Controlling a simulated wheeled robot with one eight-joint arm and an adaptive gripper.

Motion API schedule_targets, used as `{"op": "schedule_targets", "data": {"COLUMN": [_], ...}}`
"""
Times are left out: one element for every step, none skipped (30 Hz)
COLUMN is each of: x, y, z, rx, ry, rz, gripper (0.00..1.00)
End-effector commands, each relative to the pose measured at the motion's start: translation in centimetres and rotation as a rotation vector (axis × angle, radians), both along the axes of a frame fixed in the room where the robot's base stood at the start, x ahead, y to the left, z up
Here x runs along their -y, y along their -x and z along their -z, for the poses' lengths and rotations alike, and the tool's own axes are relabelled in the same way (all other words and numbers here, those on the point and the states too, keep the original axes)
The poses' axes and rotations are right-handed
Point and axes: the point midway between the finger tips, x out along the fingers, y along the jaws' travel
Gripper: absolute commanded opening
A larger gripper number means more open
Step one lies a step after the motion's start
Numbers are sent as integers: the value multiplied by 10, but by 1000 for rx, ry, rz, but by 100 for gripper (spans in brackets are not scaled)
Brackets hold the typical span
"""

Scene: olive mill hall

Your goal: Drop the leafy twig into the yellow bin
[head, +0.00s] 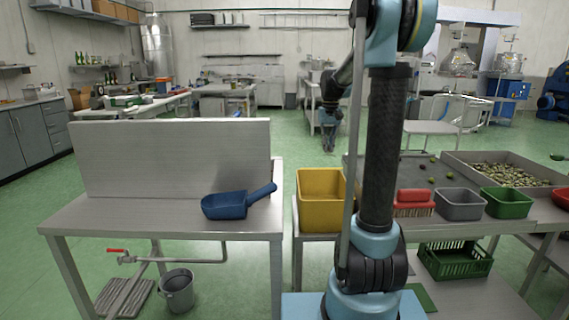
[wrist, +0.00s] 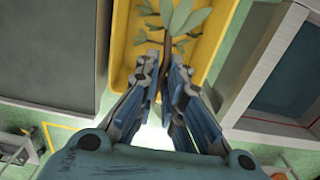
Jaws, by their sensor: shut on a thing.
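The yellow bin (head: 322,213) stands upright at the left end of the bench, partly hidden by my arm. In the wrist view the yellow bin (wrist: 124,45) lies beyond and below my fingers. The leafy twig (wrist: 180,18) has green leaves and a thin brown stem. My gripper (wrist: 165,75) is shut on its stem, and its leaves show against the yellow of the bin. In the head view my gripper (head: 328,140) hangs fingers-down, higher in the picture than the bin; the twig cannot be made out there.
Right of the bin are a red brush (head: 413,198), a grey tub (head: 460,212) and a green tub (head: 507,210). Behind them is a tray with olives (head: 455,168). A steel table (head: 130,215) with a blue scoop (head: 226,206) stands to the left, across a narrow gap.

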Motion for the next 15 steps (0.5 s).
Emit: {"op": "schedule_targets", "data": {"x": [2,3,5,6,7,9,10,11,12,12,13,14,14,14,15], "y": [0,0,0,0,0,0,0,0,0,0,0,0,0,0,0], "z": [0,0,0,0,0,0,0,0,0,0,0,0,0,0,1], "rx": [0,0,0,0,0,0,0,0,0,0,0,0,0,0,0], "ry": [0,0,0,0,0,0,0,0,0,0,0,0,0,0,0], "rz": [3,4,6,8,9,11,13,14,15,16,17,18,18,18,19], "gripper": [0,0,0,0,0,0,0,0,0,0,0,0,0,0,0]}}
